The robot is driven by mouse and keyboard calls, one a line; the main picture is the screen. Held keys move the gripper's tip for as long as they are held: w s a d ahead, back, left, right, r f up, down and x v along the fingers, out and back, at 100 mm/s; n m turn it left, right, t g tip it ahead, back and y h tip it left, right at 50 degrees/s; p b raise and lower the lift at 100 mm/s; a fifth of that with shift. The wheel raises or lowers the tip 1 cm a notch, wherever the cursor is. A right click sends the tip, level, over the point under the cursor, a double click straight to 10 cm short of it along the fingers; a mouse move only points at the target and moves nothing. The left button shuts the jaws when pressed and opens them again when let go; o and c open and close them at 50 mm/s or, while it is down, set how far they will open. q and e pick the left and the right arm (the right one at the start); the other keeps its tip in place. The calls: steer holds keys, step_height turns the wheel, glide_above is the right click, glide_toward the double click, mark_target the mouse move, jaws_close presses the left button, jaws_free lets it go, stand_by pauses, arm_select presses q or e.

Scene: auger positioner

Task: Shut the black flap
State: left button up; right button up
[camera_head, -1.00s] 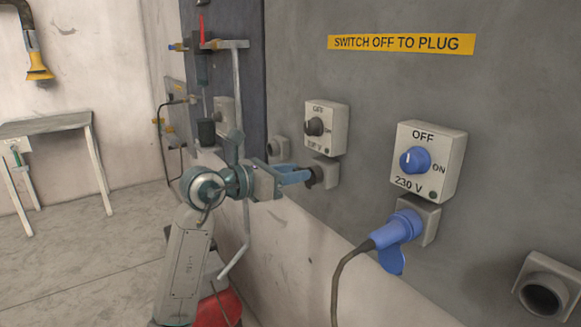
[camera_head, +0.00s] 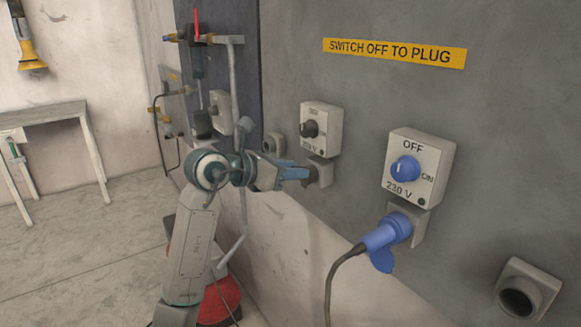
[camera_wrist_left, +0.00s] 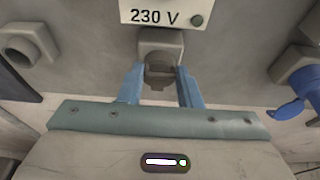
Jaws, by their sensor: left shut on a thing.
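The socket (camera_head: 325,168) with the dark flap (camera_head: 313,180) sits on the grey wall panel, below the switch box with the black knob (camera_head: 309,128). My left gripper (camera_head: 307,173) reaches it from the left, its blue fingers at the flap. In the left wrist view the two fingers (camera_wrist_left: 161,74) stand on either side of the dark flap (camera_wrist_left: 159,84), shut on it, in front of the socket housing (camera_wrist_left: 160,38). The flap looks tilted out from the socket, but its exact angle is hard to tell. My right gripper is not in view.
A blue plug (camera_head: 388,233) with a cable sits in the socket at the right, below a 230 V switch box (camera_head: 419,165) set to OFF. Another round socket (camera_head: 524,292) is at lower right. A metal table (camera_head: 50,115) stands far left.

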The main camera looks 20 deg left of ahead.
arm_select(q)
steer(key=o, duration=1)
steer(key=shift+c, duration=0.2)
steer(key=shift+s+a, duration=0.1)
steer(key=b+v, duration=0.2)
steer(key=v, duration=0.8)
steer(key=shift+s, duration=0.25)
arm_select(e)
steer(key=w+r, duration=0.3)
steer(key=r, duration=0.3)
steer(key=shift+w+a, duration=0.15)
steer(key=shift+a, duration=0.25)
arm_select(q)
steer(key=shift+a+r, duration=0.1)
